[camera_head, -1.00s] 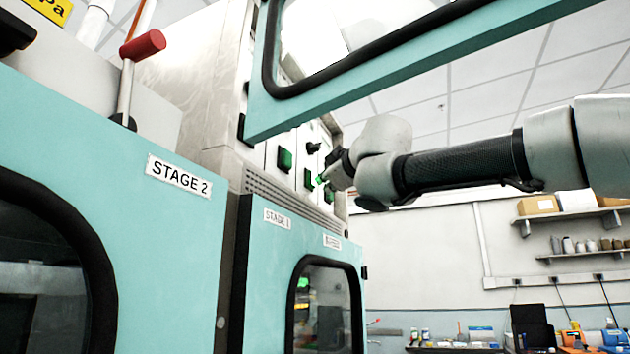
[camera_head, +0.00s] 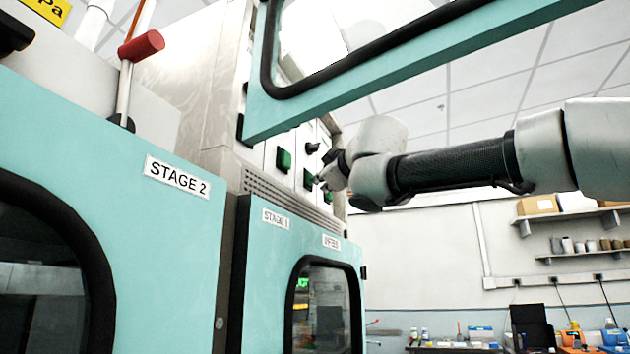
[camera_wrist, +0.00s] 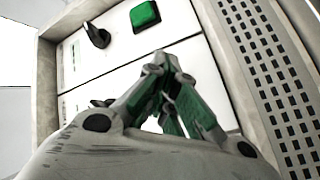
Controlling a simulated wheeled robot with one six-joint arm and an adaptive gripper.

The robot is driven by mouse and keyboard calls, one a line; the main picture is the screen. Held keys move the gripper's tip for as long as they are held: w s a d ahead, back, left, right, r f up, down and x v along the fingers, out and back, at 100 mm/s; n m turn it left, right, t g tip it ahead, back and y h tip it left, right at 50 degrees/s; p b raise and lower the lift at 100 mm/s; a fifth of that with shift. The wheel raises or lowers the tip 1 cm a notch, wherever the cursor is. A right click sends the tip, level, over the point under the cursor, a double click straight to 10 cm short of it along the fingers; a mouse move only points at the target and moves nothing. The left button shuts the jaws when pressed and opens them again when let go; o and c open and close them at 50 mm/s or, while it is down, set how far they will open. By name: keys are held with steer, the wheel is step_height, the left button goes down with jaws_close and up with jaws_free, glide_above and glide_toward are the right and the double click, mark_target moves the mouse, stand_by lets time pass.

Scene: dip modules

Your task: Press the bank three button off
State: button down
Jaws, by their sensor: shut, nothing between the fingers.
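Several green square buttons sit on the pale panel in the head view: a left one (camera_head: 285,159), a middle one (camera_head: 308,179) and a right one (camera_head: 328,196). No bank label is readable, so I cannot tell which is bank three. My gripper (camera_head: 321,179) is shut and empty, close to the panel between the middle and right buttons; contact is unclear. In the wrist view, my gripper (camera_wrist: 160,60) points at a white panel. One green button (camera_wrist: 145,16) shows beyond its tips. Any button behind the fingers is hidden.
A black knob (camera_wrist: 97,35) sits beside the green button; another (camera_head: 312,148) shows in the head view. A raised teal-framed window door (camera_head: 400,45) hangs above my arm. A slotted vent (camera_wrist: 275,90) borders the panel. Teal doors stand below.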

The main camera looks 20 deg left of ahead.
steer(key=shift+s+d+f, duration=0.1)
steer(key=shift+s+d, duration=0.05)
stand_by(0.3)
steer(key=d, duration=0.6)
steer(key=shift+s, duration=0.4)
